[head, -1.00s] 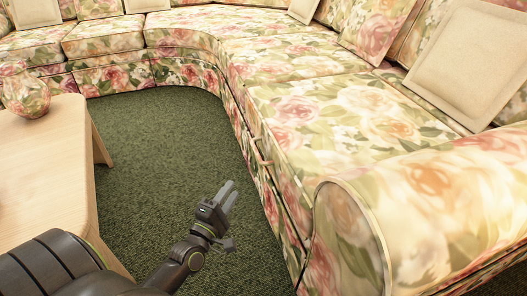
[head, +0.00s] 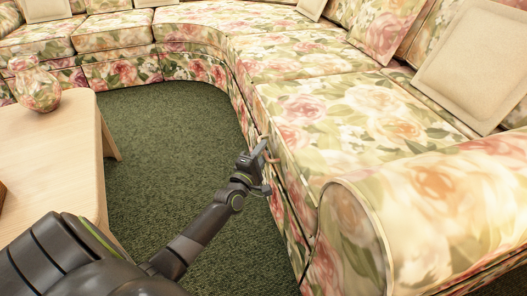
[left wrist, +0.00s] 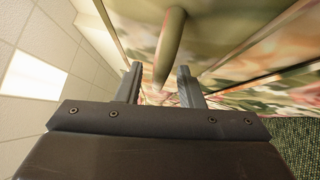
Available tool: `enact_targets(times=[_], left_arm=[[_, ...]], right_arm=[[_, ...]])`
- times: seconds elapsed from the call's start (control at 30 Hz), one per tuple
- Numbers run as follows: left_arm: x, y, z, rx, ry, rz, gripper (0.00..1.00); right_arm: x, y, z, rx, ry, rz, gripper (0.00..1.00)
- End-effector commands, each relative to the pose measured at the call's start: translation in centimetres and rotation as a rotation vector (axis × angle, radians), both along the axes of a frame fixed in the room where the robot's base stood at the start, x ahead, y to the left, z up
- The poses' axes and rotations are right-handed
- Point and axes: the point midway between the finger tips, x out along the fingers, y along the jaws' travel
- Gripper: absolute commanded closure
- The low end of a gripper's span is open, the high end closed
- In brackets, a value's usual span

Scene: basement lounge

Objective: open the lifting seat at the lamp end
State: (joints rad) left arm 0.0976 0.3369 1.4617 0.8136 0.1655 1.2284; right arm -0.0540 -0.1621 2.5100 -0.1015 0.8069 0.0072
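The lifting seat (head: 345,115) is the floral cushion nearest me, beside the rounded sofa arm; it lies flat and closed. A slim pale handle (head: 264,139) is on its front face, partly hidden by my gripper. My left gripper (head: 260,152) is at this handle. In the left wrist view, the handle (left wrist: 171,45) runs between the two spread fingers of the gripper (left wrist: 160,88), with a gap visible on each side. The fingers are open and not clamped on it. No lamp shows. My right gripper is out of view.
A light wooden table (head: 45,150) with a floral round vase (head: 38,90) stands at the left. The rounded sofa arm (head: 420,210) is at the near right. A beige pillow (head: 475,65) leans on the backrest. Green carpet (head: 165,130) is clear between table and sofa.

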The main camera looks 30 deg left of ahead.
Motion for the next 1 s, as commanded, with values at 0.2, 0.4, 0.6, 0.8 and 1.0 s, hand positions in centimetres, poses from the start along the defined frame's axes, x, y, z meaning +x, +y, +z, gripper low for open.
enact_targets(times=[0.2, 0.4, 0.6, 0.8, 1.0], left_arm=[[0.78, 0.09, 0.11, 0.000, 0.001, 0.000, 0.66], [0.77, 0.08, 0.13, 0.000, 0.001, 0.000, 0.66], [0.76, 0.08, 0.12, 0.000, 0.000, 0.000, 0.92], [0.74, 0.08, 0.10, 0.000, 0.001, 0.000, 1.00], [0.74, 0.07, 0.13, 0.000, 0.001, 0.000, 1.00]], right_arm=[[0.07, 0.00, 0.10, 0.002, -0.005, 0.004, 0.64], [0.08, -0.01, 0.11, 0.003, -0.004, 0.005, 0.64], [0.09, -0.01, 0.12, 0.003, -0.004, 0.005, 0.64], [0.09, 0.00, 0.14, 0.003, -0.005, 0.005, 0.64], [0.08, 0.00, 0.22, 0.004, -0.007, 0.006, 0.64]])
